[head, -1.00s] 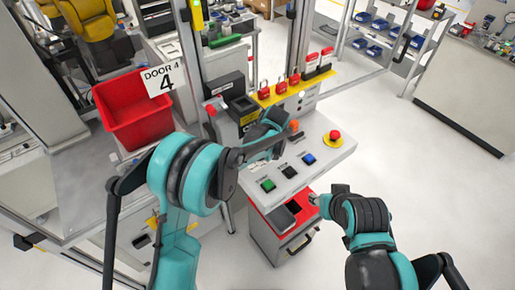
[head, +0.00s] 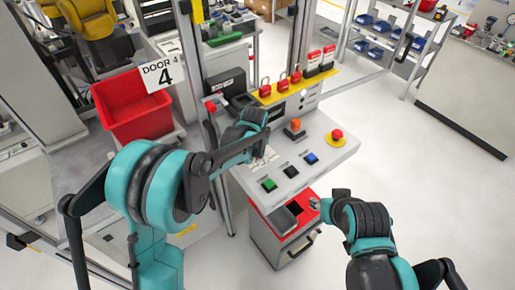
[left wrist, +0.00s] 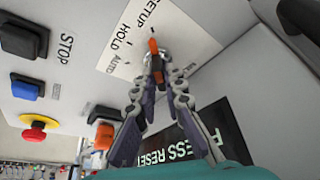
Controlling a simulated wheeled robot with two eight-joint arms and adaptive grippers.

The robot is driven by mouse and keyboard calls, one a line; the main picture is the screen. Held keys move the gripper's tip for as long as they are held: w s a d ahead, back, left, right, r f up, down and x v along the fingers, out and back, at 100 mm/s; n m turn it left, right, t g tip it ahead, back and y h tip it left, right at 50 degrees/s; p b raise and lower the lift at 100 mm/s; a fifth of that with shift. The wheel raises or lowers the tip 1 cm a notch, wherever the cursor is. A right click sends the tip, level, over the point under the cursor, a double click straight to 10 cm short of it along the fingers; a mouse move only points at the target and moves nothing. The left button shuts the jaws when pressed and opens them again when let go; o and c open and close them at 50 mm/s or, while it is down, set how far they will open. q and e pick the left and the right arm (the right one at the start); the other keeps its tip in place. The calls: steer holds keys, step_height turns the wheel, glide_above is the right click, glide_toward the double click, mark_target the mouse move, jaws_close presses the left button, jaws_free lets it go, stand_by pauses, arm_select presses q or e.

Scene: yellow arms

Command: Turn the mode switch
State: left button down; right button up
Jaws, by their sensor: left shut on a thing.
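In the left wrist view the mode switch (left wrist: 153,46) shows as an orange-tipped handle on a white plate marked SETUP, HOLD and AUTO. Its orange tip points toward the top of the picture, near the mark between HOLD and SETUP; the exact setting is hard to tell. My left gripper (left wrist: 157,68) is shut on the handle, with both fingertips around it. In the head view my left wrist hangs over the left part of the control panel (head: 329,172) and hides the switch. My right gripper (head: 317,204) is low, in front of the panel; its fingers are too small to read.
The panel carries a green button (head: 269,185), black button (head: 290,171), blue button (head: 311,158), red emergency stop (head: 337,136) and orange control (head: 295,125). A display (left wrist: 205,130) lies beside the left fingers. A red bin (head: 132,105) stands left.

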arm_select(q)
steer(key=shift+m, duration=0.5)
steer(key=c, duration=1.6)
jaws_free()
steer(key=v, duration=1.2)
steer(key=shift+a, duration=0.2)
steer(key=shift+r, duration=0.1)
steer(key=s+a+f+t+b, duration=0.1)
steer(key=s+a+f+b, duration=0.2)
steer(key=s, duration=0.5)
steer(key=s+a+f+n+b, duration=0.1)
steer(key=s+a+f+b, duration=0.3)
steer(key=s+a, duration=0.3)
steer(key=s+a+f+n+t+b, duration=0.1)
steer(key=s+a+f+b, duration=0.3)
steer(key=s+a, duration=0.2)
steer(key=s, duration=0.2)
steer(key=shift+s+a+f+t, duration=0.25)
steer(key=shift+s+f+t, duration=0.05)
steer(key=shift+f, duration=0.05)
